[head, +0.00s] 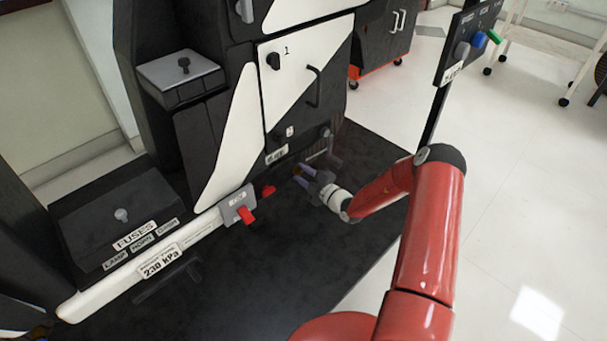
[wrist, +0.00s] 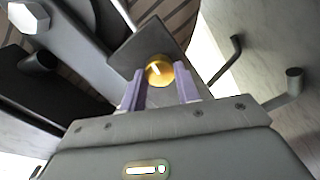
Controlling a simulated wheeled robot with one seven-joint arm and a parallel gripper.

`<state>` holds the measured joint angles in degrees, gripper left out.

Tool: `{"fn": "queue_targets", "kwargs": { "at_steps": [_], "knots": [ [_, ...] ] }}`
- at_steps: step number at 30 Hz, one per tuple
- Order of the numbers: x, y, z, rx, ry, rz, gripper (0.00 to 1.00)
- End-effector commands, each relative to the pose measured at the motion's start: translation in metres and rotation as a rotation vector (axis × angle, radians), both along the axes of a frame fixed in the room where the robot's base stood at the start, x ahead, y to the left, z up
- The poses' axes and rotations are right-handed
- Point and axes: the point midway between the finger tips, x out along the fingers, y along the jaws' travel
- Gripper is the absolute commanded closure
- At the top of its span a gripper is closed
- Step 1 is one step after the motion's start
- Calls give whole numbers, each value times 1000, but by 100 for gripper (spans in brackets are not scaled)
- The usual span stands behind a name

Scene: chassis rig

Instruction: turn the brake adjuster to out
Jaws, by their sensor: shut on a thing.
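The brake adjuster appears to be a round gold knob (wrist: 160,72) on a dark square plate (wrist: 150,45) in the wrist view. A short pale mark shows on its face, pointing toward the upper left of the picture. Any lettering for its positions cannot be read. My gripper (wrist: 159,84) has its two purple fingers on either side of the knob, shut on it. In the head view my gripper (head: 306,174) is low at the rig's front, below the white door, and a small brassy spot (head: 296,170) shows at its fingertips.
A red lever (head: 247,214) on a grey plate and a white rail (head: 150,262) lie left of my gripper. The white door (head: 300,75) with a black handle is above. In the wrist view, dark pegs (wrist: 280,90) stand to the right.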

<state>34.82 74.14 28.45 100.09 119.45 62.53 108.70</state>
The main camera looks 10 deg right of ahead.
Motion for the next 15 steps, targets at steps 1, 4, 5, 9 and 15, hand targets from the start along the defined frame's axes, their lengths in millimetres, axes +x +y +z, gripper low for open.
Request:
{"fn": "queue_targets", "kwargs": {
  "at_steps": [1,4,5,9,15],
  "knots": [
    [0,0,0,-37,-25,0,91],
    [0,0,0,-115,-78,1,91],
    [0,0,0,-139,-94,1,91],
    [0,0,0,-250,-168,1,91],
    [0,0,-1,-408,-274,1,91]
  ]
}}
